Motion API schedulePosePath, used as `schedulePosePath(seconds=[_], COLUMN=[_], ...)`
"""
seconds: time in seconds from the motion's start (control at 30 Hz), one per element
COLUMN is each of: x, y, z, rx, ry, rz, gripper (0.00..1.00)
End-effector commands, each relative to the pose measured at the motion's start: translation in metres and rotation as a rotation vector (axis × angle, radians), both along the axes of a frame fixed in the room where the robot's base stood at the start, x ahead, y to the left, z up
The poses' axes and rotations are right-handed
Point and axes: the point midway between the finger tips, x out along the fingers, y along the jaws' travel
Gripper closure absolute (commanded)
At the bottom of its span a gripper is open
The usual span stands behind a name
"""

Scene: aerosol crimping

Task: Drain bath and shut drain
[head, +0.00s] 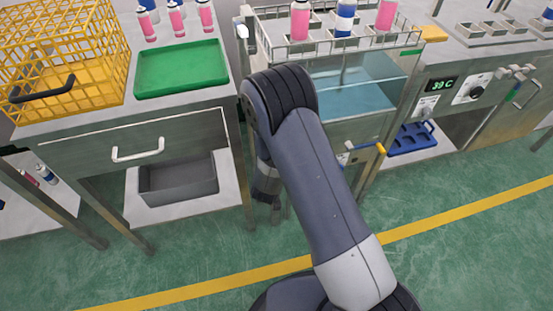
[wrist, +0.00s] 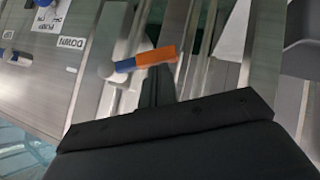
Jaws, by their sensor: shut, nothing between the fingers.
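The water bath (head: 398,108) is in the middle of the head view, with blue water (head: 360,98) behind its clear front. In the wrist view an orange-and-blue lever (wrist: 155,57) lies roughly level, just beyond my gripper. I cannot tell whether the drain is open. My gripper (head: 270,203) hangs low left of the bath, mostly behind my arm. Its dark fingers (wrist: 156,92) are shut and empty close to the lever; contact is unclear.
A rack (head: 268,38) with pink and blue cans sits over the bath. Left are a yellow basket (head: 60,55), a green tray (head: 180,68) and a drawer handle (head: 138,152). Right are a 39 C display (head: 441,85) and a blue carrier (head: 411,139). Floor in front is clear.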

Motion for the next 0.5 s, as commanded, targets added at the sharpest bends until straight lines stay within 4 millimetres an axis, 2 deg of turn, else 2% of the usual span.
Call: schedulePosePath(seconds=[0.5], x=[0.001], y=[-0.005], z=[-0.043], rx=[-0.466], ry=[-0.134], rz=[0.0], gripper=[1.0])
